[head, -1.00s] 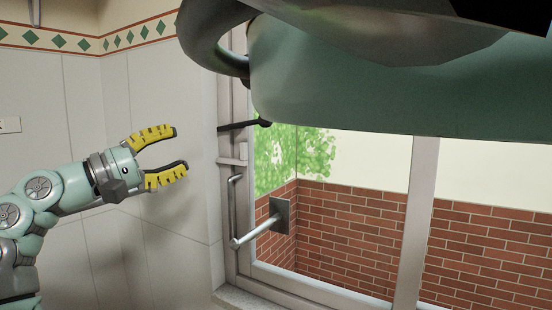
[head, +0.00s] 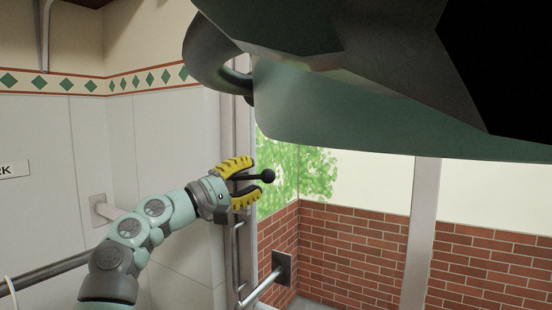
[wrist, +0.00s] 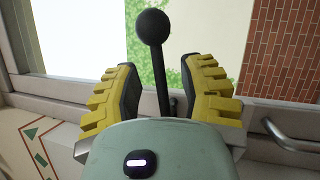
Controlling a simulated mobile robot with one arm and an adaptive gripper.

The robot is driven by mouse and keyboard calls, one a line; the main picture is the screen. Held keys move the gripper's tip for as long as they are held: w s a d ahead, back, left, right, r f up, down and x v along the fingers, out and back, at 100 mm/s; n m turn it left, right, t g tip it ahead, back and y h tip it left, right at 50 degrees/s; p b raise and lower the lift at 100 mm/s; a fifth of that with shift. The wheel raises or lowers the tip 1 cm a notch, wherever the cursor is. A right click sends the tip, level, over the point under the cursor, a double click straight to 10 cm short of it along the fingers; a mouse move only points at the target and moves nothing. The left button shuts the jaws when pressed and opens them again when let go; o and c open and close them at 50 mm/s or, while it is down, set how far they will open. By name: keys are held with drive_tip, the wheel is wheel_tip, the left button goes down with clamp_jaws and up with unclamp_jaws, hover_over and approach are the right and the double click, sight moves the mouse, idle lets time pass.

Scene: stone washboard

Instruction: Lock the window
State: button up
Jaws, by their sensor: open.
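The window lock is a black lever with a round ball end (head: 268,176) on the left side of the window frame (head: 424,230). In the head view my gripper (head: 246,182) is open at the lever, with one yellow finger above it and one below. In the wrist view the lever (wrist: 158,75) rises between the two open yellow fingers (wrist: 165,90), and its ball sticks out past the fingertips. The lever's base is partly hidden by my gripper.
A metal handle (head: 236,262) is on the window frame below my gripper; it also shows at the right of the wrist view (wrist: 290,138). A bar with a dark square plate (head: 281,268) is by the brick wall (head: 350,250). A rail (head: 50,270) runs along the left wall.

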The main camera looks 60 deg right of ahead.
drive_tip(key=shift+s+d, duration=0.15)
drive_tip(key=shift+d, duration=0.1)
clamp_jaws()
idle(0.3)
